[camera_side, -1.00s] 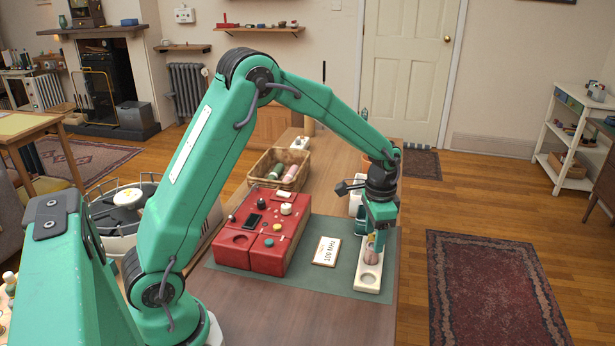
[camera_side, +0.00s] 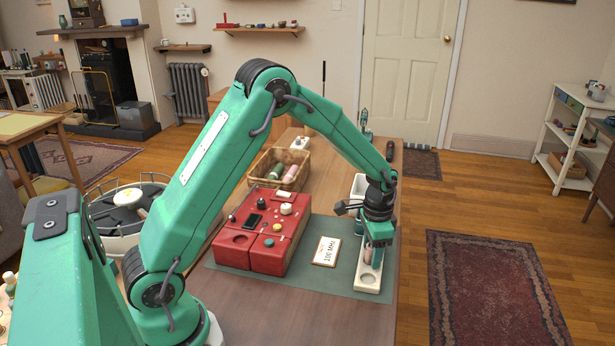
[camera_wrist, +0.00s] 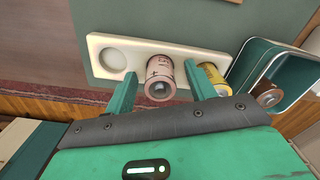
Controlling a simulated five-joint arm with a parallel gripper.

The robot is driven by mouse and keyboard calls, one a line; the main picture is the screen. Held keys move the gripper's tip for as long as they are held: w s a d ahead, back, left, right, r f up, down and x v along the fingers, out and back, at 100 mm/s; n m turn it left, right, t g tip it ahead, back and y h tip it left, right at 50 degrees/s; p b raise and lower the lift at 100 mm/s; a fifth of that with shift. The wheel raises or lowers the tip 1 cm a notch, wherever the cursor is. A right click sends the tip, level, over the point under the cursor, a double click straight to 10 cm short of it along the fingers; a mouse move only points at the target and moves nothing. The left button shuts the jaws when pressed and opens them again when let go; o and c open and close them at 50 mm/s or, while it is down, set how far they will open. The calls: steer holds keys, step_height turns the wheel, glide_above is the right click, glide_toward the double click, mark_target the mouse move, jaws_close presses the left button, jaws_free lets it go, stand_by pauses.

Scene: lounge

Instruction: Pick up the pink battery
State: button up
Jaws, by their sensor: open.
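The pink battery (camera_wrist: 160,78) stands in a white holder (camera_wrist: 143,46), between an empty round recess and a yellow battery (camera_wrist: 212,78) in the wrist view. My gripper (camera_wrist: 158,92) is open, with one green finger on each side of the pink battery; I cannot tell whether either finger touches it. The right finger lies between the pink and yellow batteries. In the side view my gripper (camera_side: 373,258) is low over the white holder (camera_side: 367,284) and mostly hides the batteries.
In the side view a red box (camera_side: 264,236) and a "100 MHz" card (camera_side: 327,251) lie left of the holder. A wicker basket (camera_side: 262,167) stands behind.

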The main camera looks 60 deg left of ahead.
steer(key=c, duration=1.1)
steer(key=shift+r, duration=0.1)
steer(key=shift+r, duration=0.8)
step_height(320, 180, up, 2)
steer(key=shift+r, duration=0.2)
steer(key=s+d+r, duration=0.2)
steer(key=d, duration=0.1)
steer(key=s+d+r, duration=0.1)
steer(key=d+r, duration=0.1)
steer(key=d, duration=0.1)
steer(key=s+d+r, duration=0.2)
steer(key=d+r, duration=0.1)
steer(key=d, duration=0.1)
steer(key=shift+s, duration=0.35)
